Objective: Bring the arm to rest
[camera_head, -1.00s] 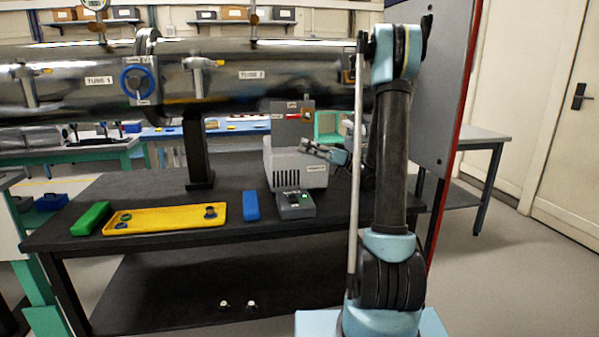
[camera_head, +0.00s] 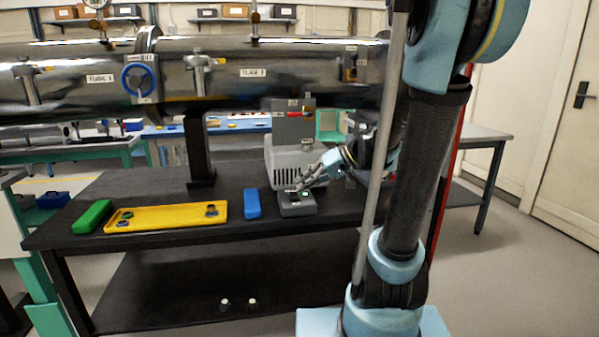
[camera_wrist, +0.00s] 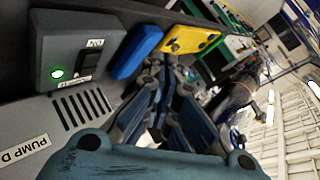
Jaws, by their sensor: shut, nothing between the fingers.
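My gripper (camera_head: 298,186) is at the end of my folded arm, just in front of the grey pump (camera_head: 283,165) and above the small dark control box (camera_head: 297,204) on the black bench. In the wrist view my gripper (camera_wrist: 172,72) is shut with no object in it. There the control box (camera_wrist: 68,52) shows a lit green button to the left of the fingers. The pump's vented casing (camera_wrist: 80,107) lies below that box in the picture. Whether the fingers touch anything cannot be told from the head view.
A blue block (camera_head: 252,203), a yellow tray (camera_head: 150,219) holding small round parts, and a green block (camera_head: 91,216) lie on the black bench (camera_head: 120,190). Steel tubes (camera_head: 290,70) run above it. A dark panel with a red edge (camera_head: 446,200) stands partly behind my arm.

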